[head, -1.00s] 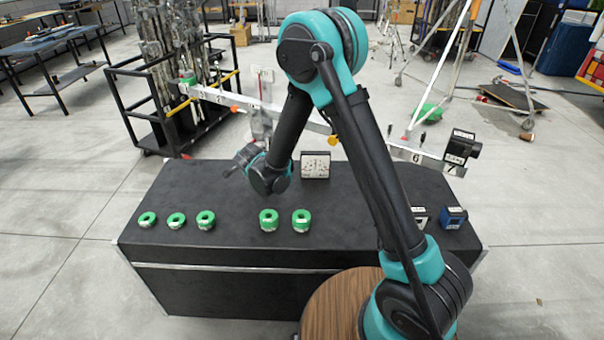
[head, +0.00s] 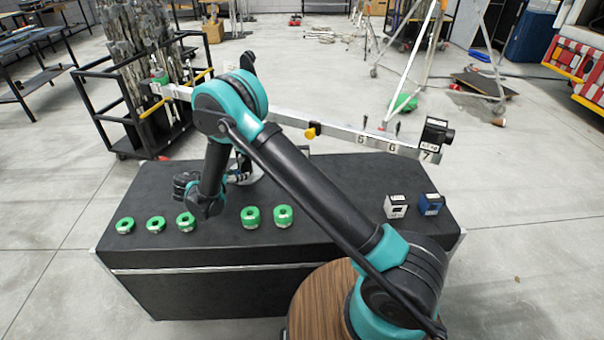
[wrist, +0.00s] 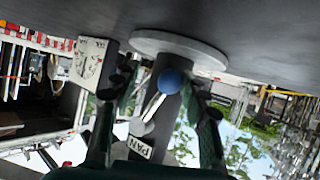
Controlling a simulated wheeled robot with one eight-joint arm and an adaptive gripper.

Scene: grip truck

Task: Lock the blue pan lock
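The pan lock lever has a blue ball (wrist: 174,82) on a pale stem. It shows in the wrist view, which is upside down, in front of a dark column. A white PAN label (wrist: 140,146) is near the lever's base. My gripper (wrist: 160,84) is open, with one finger on each side of the lever in the picture. Whether either finger touches the ball cannot be told. In the head view my arm hides most of the stand (head: 243,172) and the lever.
The column stands on a round grey base (wrist: 178,48). A white dial box (wrist: 91,64) is beside it. A long beam (head: 345,134) crosses above the black table (head: 330,225). Green rings (head: 250,217), a white box (head: 396,206) and a blue box (head: 431,204) stand along the front.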

